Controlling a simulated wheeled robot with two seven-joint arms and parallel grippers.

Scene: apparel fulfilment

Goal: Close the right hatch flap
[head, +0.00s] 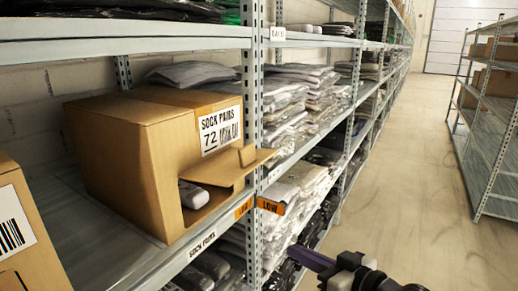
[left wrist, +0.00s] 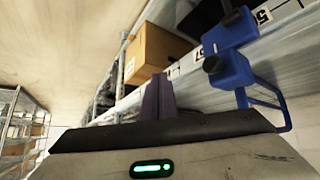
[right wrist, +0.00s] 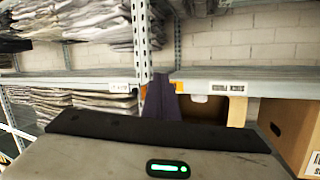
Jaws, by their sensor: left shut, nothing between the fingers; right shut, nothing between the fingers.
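The sock pairs carton (head: 130,140) stands on the middle shelf in the head view. Its front has a low opening with a white item (head: 193,194) inside. A cardboard flap (head: 228,172) sticks outward from the opening toward the right upright. My left gripper (left wrist: 157,98) is shut and empty, seen only in the left wrist view.
A shelf upright (head: 252,120) stands just right of the carton, with orange labels (head: 270,206) on the rail. Another carton (head: 25,235) is at lower left. A blue bracket (left wrist: 230,65) sits by the rail in the left wrist view. The aisle floor (head: 410,210) is clear.

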